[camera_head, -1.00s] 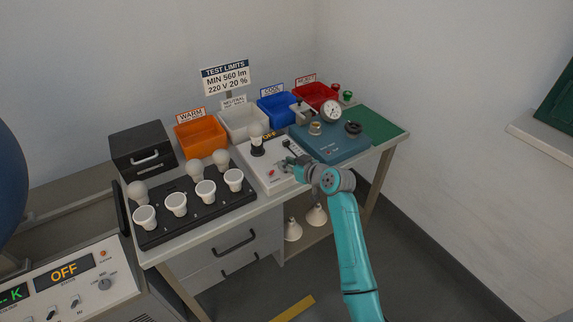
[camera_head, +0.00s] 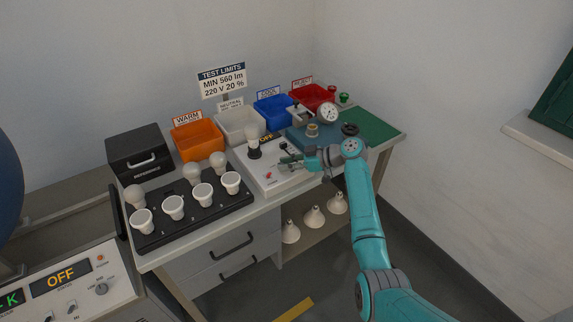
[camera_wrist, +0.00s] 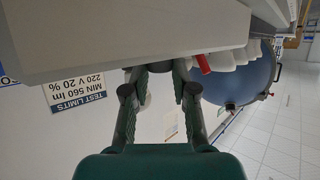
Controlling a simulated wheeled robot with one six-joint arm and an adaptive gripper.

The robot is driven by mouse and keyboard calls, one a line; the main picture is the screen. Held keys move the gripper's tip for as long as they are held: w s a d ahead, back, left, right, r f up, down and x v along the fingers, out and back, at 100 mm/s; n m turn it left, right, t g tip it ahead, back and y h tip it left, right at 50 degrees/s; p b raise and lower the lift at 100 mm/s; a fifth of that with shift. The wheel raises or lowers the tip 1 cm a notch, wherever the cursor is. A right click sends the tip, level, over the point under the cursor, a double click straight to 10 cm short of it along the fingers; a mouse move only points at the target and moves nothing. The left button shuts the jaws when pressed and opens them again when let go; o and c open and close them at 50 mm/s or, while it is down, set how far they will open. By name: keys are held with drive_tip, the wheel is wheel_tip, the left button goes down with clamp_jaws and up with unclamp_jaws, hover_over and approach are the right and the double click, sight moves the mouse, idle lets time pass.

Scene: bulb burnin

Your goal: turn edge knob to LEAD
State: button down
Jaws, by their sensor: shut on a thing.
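My gripper (camera_head: 290,160) is at the right part of the white test box (camera_head: 262,175), beside its top face. In the wrist view my gripper (camera_wrist: 160,72) has its fingertips against the pale face of the box. They are shut on a small part there, which I take to be the edge knob. The knob is mostly hidden by the fingers, and its mark and the LEAD label cannot be read.
The black rack (camera_head: 160,237) with several bulbs is to the left. The blue unit (camera_head: 300,134) with a gauge (camera_head: 328,113) is behind my gripper. Bins line the back. The floor in front is free.

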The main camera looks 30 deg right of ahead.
drive_tip(key=shift+f, duration=0.1)
idle(0.3)
drive_tip(key=c, duration=1.2)
unclamp_jaws()
drive_tip(key=v, duration=1.2)
